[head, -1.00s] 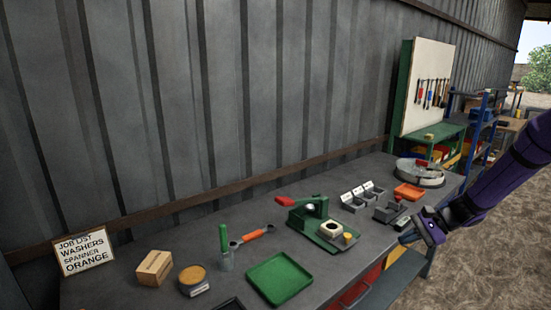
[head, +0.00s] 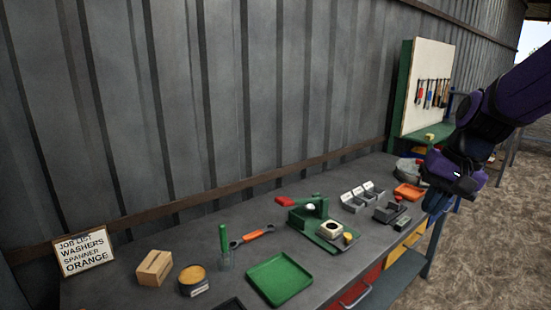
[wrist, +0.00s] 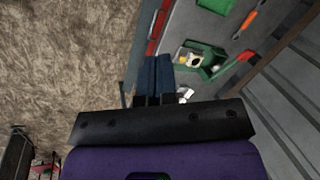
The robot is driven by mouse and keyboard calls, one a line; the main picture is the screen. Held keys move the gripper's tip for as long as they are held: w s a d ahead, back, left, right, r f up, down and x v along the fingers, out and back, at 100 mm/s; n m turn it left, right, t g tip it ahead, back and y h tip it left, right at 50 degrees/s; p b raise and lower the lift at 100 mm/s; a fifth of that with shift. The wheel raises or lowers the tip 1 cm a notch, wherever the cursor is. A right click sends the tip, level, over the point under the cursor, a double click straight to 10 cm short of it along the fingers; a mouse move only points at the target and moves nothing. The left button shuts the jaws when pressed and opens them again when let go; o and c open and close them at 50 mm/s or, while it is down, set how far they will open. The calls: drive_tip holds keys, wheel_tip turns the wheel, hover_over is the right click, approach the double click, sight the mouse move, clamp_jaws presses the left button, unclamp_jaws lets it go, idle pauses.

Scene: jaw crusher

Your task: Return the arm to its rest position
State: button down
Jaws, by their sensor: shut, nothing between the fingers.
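My purple arm enters the head view from the upper right. My gripper (head: 438,202) hangs at the bench's front right edge, partly hidden by the wrist, with its fingers pointing down. In the wrist view my gripper (wrist: 155,72) shows two dark blue fingers close together, with nothing between them. It is apart from the things on the bench.
The grey bench (head: 215,285) carries a green tray (head: 280,278), a green press (head: 318,222), an orange-handled spanner (head: 253,237), small grey bins (head: 362,196) and an orange tray (head: 409,191). A job list sign (head: 84,251) stands at left. Open dirt floor (head: 480,265) lies at right.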

drive_tip(key=s+r+n+t+h, duration=0.1)
drive_tip(key=s+r+n+t, duration=0.1)
drive_tip(key=s, duration=0.6)
drive_tip(key=s+r+n+t+h, duration=0.2)
drive_tip(key=s+r, duration=0.2)
drive_tip(key=s, duration=0.4)
drive_tip(key=shift+s+d+r, duration=0.15)
drive_tip(key=shift+d+r, duration=0.1)
